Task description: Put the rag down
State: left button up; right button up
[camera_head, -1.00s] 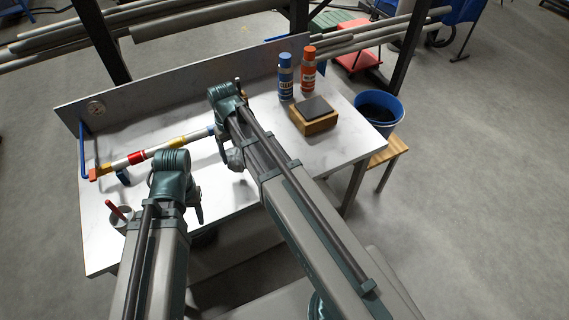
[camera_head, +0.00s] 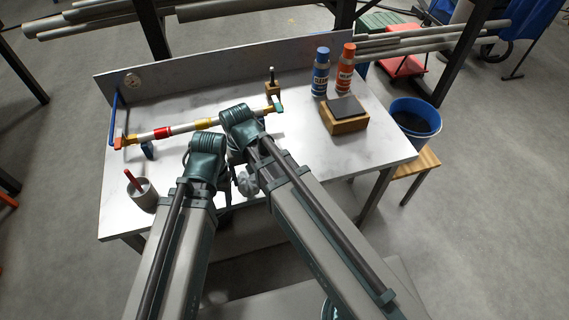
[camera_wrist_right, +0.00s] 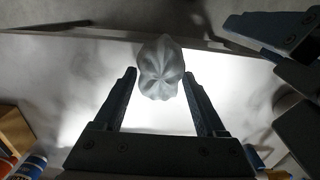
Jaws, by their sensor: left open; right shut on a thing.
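The rag (camera_head: 246,183) is a grey crumpled lump near the front edge of the white table (camera_head: 385,148). In the right wrist view the rag (camera_wrist_right: 160,68) sits between the fingertips of my right gripper (camera_wrist_right: 160,76), which is shut on it. I cannot tell whether the rag touches the tabletop. In the head view my right gripper is mostly hidden behind its own wrist. My left gripper (camera_head: 224,190) is open and empty, just left of the rag; its fingers (camera_wrist_right: 270,30) show at the right of the wrist view.
A pipe with coloured bands (camera_head: 205,127) lies across supports behind the grippers. A grey cup (camera_head: 143,194) with a red-handled item stands at left. A wooden block with a dark pad (camera_head: 345,116), a blue can (camera_head: 320,72) and an orange can (camera_head: 345,68) stand at right. A blue bucket (camera_head: 416,118) is beyond.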

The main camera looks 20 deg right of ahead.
jog(key=w+d, duration=0.2)
jog(key=d, duration=0.2)
jog(key=w+d+f+b, duration=0.1)
jog(key=w+d, duration=0.2)
jog(key=d, duration=0.1)
jog(key=w+d, duration=0.3)
jog(key=d, duration=0.1)
jog(key=shift+d+f, duration=0.2)
jog(key=shift+d, duration=0.15)
jog(key=f+b, duration=0.1)
jog(key=b, duration=0.1)
jog(key=f+b, duration=0.2)
jog(key=shift+w+d+f, duration=0.15)
jog(key=shift+d+f, duration=0.15)
jog(key=shift+d, duration=0.05)
jog(key=shift+f, duration=0.15)
jog(key=o, duration=1.1)
jog(key=shift+o, duration=0.2)
